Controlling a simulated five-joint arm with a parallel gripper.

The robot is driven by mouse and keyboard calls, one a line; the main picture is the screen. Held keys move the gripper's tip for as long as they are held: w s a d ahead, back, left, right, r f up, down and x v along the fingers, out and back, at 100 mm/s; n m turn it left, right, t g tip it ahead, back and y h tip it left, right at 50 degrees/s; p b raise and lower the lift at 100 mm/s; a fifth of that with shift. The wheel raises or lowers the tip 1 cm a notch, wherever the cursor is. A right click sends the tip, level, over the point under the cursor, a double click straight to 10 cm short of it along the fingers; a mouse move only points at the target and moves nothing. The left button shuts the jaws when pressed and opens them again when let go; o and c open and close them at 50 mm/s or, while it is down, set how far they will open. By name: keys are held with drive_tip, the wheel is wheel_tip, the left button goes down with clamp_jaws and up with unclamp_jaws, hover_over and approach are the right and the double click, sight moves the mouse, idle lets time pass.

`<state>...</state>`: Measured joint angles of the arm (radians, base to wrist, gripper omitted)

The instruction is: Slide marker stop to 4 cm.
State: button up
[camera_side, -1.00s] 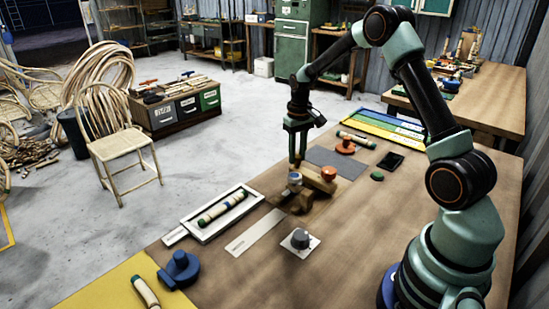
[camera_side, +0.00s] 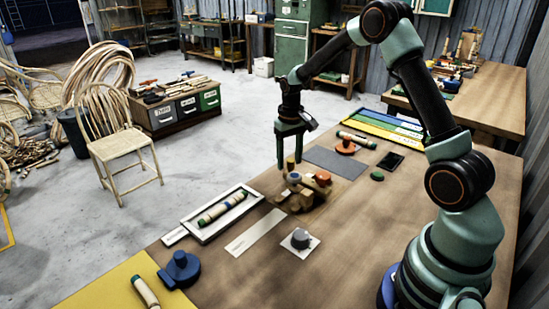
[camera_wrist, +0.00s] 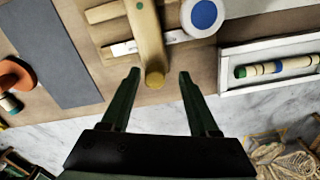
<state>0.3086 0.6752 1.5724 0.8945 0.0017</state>
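A wooden fixture (camera_side: 305,192) with small blocks and a short scale stands on the bench below my gripper. In the wrist view its white scale strip (camera_wrist: 124,48) lies across, under a long wooden bar (camera_wrist: 150,35) with a yellowish round end. My gripper (camera_wrist: 160,72) is open, with one finger on each side of the bar's end and a visible gap at both sides. In the side view my gripper (camera_side: 291,160) points down over the fixture. A white and blue round piece (camera_wrist: 203,15) sits beside the bar. I cannot tell which piece is the marker stop.
A white tray (camera_side: 197,236) with a green-banded wooden stick (camera_side: 222,207) lies left of the fixture. A grey knob (camera_side: 300,239) on a plate is in front. A grey mat (camera_side: 335,162) and orange holder (camera_side: 346,146) lie behind.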

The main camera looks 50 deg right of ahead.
drive_tip(key=shift+d, duration=0.1)
wheel_tip(320, 180, up, 12)
idle(0.6)
drive_tip(key=s+a+r+n+t, duration=0.2)
drive_tip(key=s+a+r+t, duration=0.1)
drive_tip(key=s+a+r, duration=0.5)
drive_tip(key=s+a+f+n+t, duration=0.1)
drive_tip(key=s+a+t, duration=0.1)
drive_tip(key=s+a, duration=0.4)
drive_tip(key=shift+s+a+f+n+t, duration=0.25)
drive_tip(key=shift+s+f+n+t, duration=0.05)
drive_tip(key=shift+s, duration=0.85)
idle(0.4)
